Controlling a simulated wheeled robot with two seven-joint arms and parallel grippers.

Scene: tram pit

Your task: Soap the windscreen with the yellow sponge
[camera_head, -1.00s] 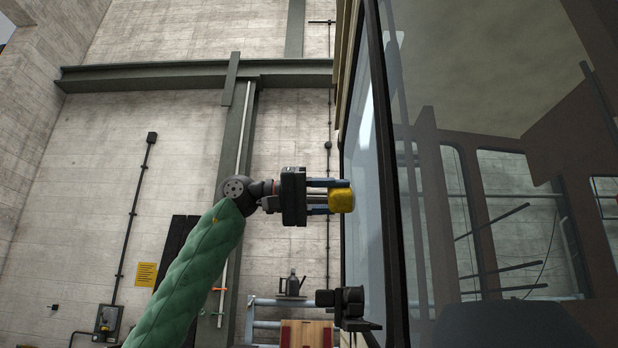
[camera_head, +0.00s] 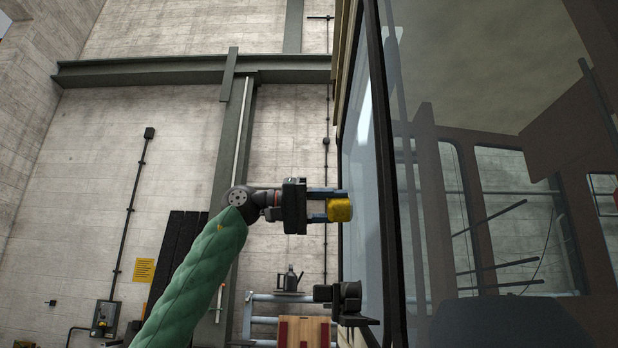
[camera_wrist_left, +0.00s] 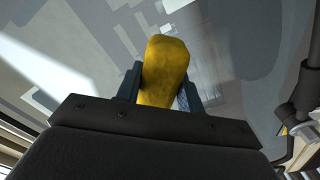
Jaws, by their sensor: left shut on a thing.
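My left gripper (camera_head: 330,205) is shut on the yellow sponge (camera_head: 340,210), which sticks out from between the fingers towards the glass. The windscreen (camera_head: 361,215) is the tall pane right of the sponge, seen at a steep slant. In the left wrist view the sponge (camera_wrist_left: 164,72) stands between the two dark fingers, with the glass (camera_wrist_left: 230,60) behind it. Pale, hard-edged patches show on the glass there; I cannot tell whether they are soap or reflections. Whether the sponge touches the glass is unclear. My right gripper is not in view.
A dark frame post (camera_head: 386,180) edges the windscreen on its right. A black fitting (camera_head: 345,300) juts out low beside the glass, below the sponge. Open air lies left of the glass.

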